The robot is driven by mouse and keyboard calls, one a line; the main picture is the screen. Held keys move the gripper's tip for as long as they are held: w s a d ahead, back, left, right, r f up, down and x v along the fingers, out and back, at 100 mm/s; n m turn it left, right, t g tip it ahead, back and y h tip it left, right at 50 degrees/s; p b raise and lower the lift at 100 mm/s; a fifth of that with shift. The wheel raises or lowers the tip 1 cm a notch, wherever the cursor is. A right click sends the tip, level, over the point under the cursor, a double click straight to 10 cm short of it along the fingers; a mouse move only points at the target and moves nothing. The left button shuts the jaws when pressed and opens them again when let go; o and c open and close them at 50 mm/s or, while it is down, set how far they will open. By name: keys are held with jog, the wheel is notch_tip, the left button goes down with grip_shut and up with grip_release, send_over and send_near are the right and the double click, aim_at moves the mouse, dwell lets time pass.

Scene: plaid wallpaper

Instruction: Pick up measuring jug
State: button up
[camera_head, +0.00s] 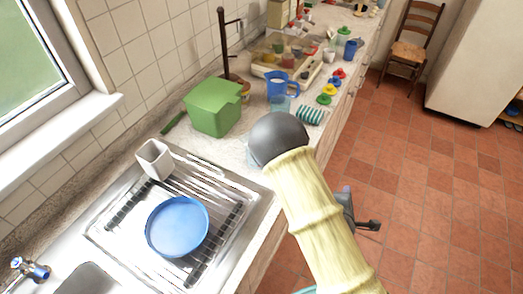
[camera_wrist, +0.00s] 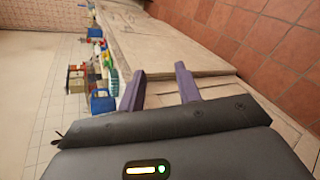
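The measuring jug is most likely the blue jug (camera_head: 281,84) with a handle, upright on the counter beyond the green box in the head view. A paler, clear blue vessel (camera_head: 280,103) stands just in front of it. My gripper (camera_wrist: 159,82) shows in the wrist view with its two purple-grey fingers apart and nothing between them. In the head view my arm hides most of the gripper, which is out over the counter's front edge, nearer than the jug. In the sideways wrist view a blue object (camera_wrist: 102,102) lies left of the fingers; I cannot tell if it is the jug.
A green box (camera_head: 214,106) stands near the wall. Striped teal item (camera_head: 311,116) and several small coloured things line the counter edge right of the jug. A blue plate (camera_head: 178,227) and white cup (camera_head: 155,159) sit on the drainer. The floor at right is open; a chair (camera_head: 408,47) stands far back.

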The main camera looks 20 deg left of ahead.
jog(key=s+a+r+n+t+y, duration=0.1)
jog(key=s+a+r+n+y, duration=0.15)
jog(key=a+n+y, duration=0.55)
jog(key=s+a+r+n+t+y, duration=0.1)
jog(key=s+a+n+y, duration=0.35)
jog(key=n, duration=0.85)
jog(key=shift+h, duration=0.45)
jog(key=b+x, duration=0.2)
jog(key=b, duration=0.2)
jog(key=b+x, duration=0.3)
jog(key=b, duration=0.1)
jog(key=b+x, duration=0.3)
jog(key=b, duration=0.1)
jog(key=shift+w+f, duration=0.25)
jog(key=shift+f, duration=0.05)
jog(key=x, duration=0.2)
jog(key=p+x, duration=0.1)
jog(key=shift+w+a+r, duration=0.2)
jog(key=shift+w+r, duration=0.05)
jog(key=shift+w, duration=0.15)
jog(key=shift+w+a+f, duration=0.1)
jog(key=shift+w+a, duration=0.25)
jog(key=shift+s, duration=0.15)
jog(key=shift+p+x, duration=0.55)
jog(key=shift+x, duration=2.1)
